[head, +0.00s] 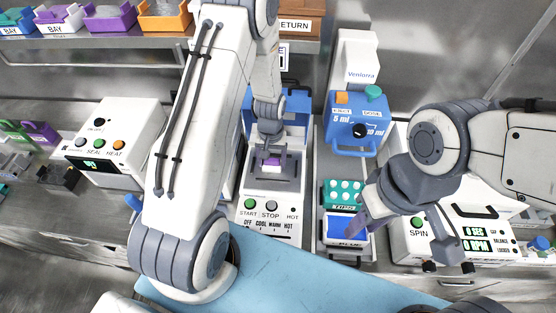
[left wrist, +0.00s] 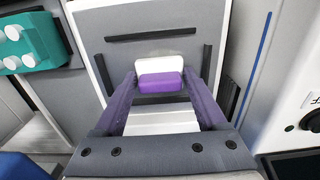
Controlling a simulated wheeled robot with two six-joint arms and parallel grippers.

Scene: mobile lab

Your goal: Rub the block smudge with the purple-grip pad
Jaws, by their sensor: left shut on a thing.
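My left gripper (head: 270,164) reaches down over the heat-block machine (head: 268,207) in the middle of the head view. It is shut on the purple-grip pad (head: 271,161). In the left wrist view the purple grip (left wrist: 160,82) sits between the two purple fingers, with its white pad part just behind it. The pad is over the grey block plate (left wrist: 125,70), which has black bars around it. I cannot tell if the pad touches the plate. No smudge shows.
A seal-heat unit (head: 116,143) is at left, a spin unit (head: 455,235) at right. Coloured bay bins (head: 108,18) line the back shelf.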

